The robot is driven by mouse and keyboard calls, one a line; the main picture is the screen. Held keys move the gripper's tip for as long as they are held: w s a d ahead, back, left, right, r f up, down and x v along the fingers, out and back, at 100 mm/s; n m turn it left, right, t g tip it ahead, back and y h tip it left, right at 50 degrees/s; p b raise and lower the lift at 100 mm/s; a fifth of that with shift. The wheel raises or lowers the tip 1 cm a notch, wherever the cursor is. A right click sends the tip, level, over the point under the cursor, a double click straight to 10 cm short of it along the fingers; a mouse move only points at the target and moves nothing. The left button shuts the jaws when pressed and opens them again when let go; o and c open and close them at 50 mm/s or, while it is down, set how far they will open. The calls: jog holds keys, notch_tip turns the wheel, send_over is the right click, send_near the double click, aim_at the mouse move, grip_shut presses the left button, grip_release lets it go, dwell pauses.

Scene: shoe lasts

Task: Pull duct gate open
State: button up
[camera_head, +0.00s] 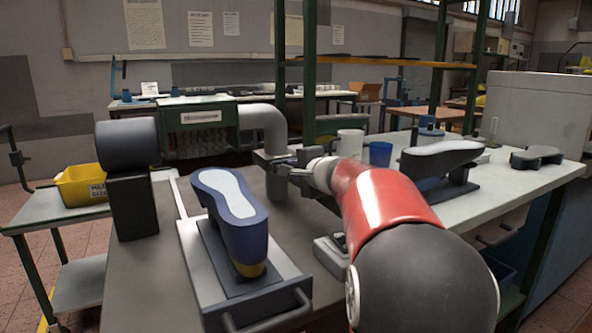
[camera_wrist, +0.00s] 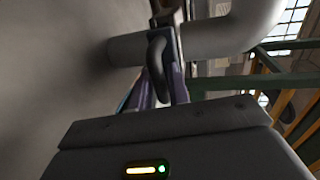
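In the wrist view the duct (camera_wrist: 205,42) runs across the top, and a dark curved gate handle (camera_wrist: 157,58) stands in front of my gripper. My gripper (camera_head: 292,172) is at the gate, on the right side of the duct. In the wrist view its narrow fingers (camera_wrist: 163,88) are close around or beside the lower end of the handle. I cannot tell whether they press on it.
A blue shoe last (camera_head: 232,205) stands on a tray with a front handle, left of my arm. Another last (camera_head: 440,158) stands on the right bench beside a blue cup (camera_head: 380,154). A dark cylinder on a post (camera_head: 130,180) stands left. A yellow bin (camera_head: 82,186) sits farther left.

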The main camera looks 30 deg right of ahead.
jog(key=shift+c, duration=0.5)
grip_shut()
jog(key=f+b+v, duration=0.1)
jog(key=b+v, duration=0.2)
jog(key=v, duration=0.4)
jog(key=shift+s+f+b, duration=0.2)
jog(key=shift+f+b, duration=0.15)
jog(key=shift+f, duration=0.05)
jog(key=shift+o, duration=0.3)
grip_release()
jog(key=shift+o, duration=0.2)
jog(key=shift+s, duration=0.15)
jog(key=shift+r, duration=0.1)
